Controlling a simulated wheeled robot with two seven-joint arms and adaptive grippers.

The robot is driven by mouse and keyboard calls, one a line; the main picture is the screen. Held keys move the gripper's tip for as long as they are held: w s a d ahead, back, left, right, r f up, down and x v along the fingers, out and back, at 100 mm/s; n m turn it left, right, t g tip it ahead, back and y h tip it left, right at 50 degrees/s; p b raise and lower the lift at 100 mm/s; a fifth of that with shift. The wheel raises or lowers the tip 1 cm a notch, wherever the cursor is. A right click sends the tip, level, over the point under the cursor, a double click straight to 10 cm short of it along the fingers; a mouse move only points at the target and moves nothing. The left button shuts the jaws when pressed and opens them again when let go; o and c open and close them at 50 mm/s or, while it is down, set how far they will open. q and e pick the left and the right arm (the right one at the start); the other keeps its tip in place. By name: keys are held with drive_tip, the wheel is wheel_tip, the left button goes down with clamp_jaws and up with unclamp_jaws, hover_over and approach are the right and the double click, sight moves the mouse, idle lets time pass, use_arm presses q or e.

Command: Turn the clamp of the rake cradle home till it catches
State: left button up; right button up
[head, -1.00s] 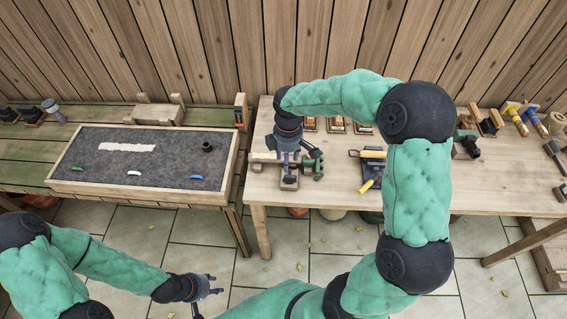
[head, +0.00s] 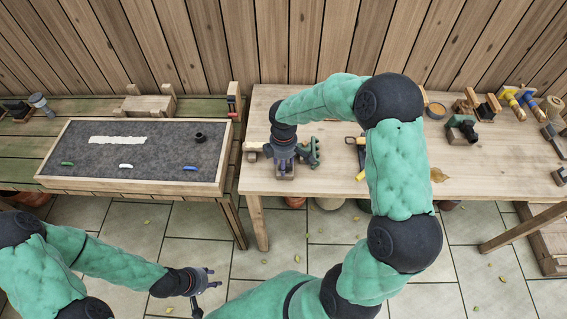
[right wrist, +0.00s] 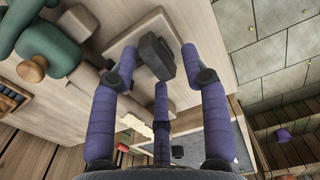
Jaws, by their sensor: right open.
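My right gripper (head: 284,160) is over the left part of the wooden table, pointing down. In the right wrist view its purple fingers (right wrist: 160,75) are spread open around a dark grey block (right wrist: 153,55), which looks like the clamp. The block stands on a pale wooden base (right wrist: 125,45), seen in the head view as a small block (head: 285,176) near the front edge. I cannot tell whether any finger touches the clamp. The hand hides most of it in the head view. My left gripper (head: 206,286) is open and empty above the paved floor.
A green tool (head: 312,153) with a wooden knob stands close right of my right gripper. A grey-topped tray (head: 130,186) lies on the bench at left.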

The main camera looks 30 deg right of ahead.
clamp_jaws()
idle(0.4)
drive_tip(key=m, duration=0.4)
drive_tip(key=shift+d, duration=0.15)
drive_tip(key=m+b, duration=0.1)
drive_tip(key=m, duration=0.3)
drive_tip(key=shift+d+m, duration=0.15)
drive_tip(key=shift+m, duration=0.15)
drive_tip(key=m, duration=0.4)
drive_tip(key=shift+s+d+m+b, duration=0.1)
drive_tip(key=shift+m+b, duration=0.2)
drive_tip(key=shift+b, duration=0.05)
drive_tip(key=m, duration=0.4)
drive_tip(key=shift+s+m+b, duration=0.1)
drive_tip(key=shift+m+b, duration=0.2)
drive_tip(key=shift+b, duration=0.1)
